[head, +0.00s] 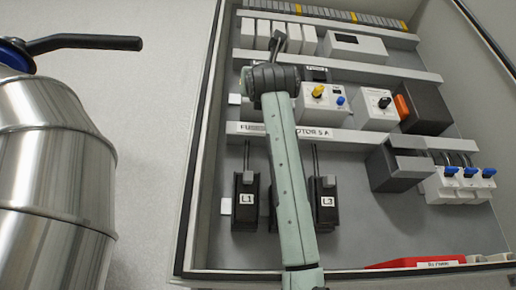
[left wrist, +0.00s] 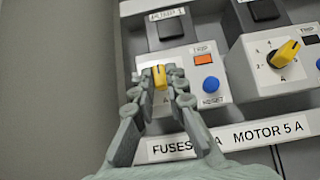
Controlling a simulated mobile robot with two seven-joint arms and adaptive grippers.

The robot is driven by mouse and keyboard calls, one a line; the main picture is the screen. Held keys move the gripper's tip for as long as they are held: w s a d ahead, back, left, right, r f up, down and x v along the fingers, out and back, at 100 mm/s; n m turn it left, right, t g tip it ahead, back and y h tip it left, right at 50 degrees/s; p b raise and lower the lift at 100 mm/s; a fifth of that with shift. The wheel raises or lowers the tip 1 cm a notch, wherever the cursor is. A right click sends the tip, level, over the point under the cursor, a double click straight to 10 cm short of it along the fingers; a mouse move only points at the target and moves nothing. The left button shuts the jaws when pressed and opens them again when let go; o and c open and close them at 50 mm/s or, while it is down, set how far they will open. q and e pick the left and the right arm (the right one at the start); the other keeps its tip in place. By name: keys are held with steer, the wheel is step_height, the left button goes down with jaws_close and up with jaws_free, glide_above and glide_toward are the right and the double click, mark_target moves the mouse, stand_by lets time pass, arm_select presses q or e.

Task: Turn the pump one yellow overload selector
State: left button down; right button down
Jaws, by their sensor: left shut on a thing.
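In the left wrist view, the pump one yellow selector (left wrist: 158,72) stands on a light grey unit under a label that reads PUMP 1. My left gripper (left wrist: 160,82) is shut on this selector, its fingers on either side of the knob. An orange TRIP window (left wrist: 204,59) and a blue RESET button (left wrist: 211,84) are just right of the fingers. In the head view my left arm reaches up over the cabinet and hides this selector and the fingertips. My right gripper is in neither view.
A similar unit with another yellow selector (head: 319,90) stands to the right; it also shows in the left wrist view (left wrist: 285,54). Beyond it is a unit with a black knob (head: 384,102). Black fuse holders (head: 322,204) sit below. A metal vessel (head: 50,170) stands outside the cabinet, left.

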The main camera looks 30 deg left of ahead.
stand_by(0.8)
arm_select(q)
steer(key=c, duration=1.4)
jaws_free()
steer(key=shift+c, duration=0.2)
steer(key=shift+d+f, duration=0.1)
steer(key=v, duration=1.1)
steer(key=shift+s+d+f, duration=0.15)
steer(key=shift+s+f, duration=0.1)
steer(key=shift+s, duration=0.05)
steer(key=shift+c, duration=0.5)
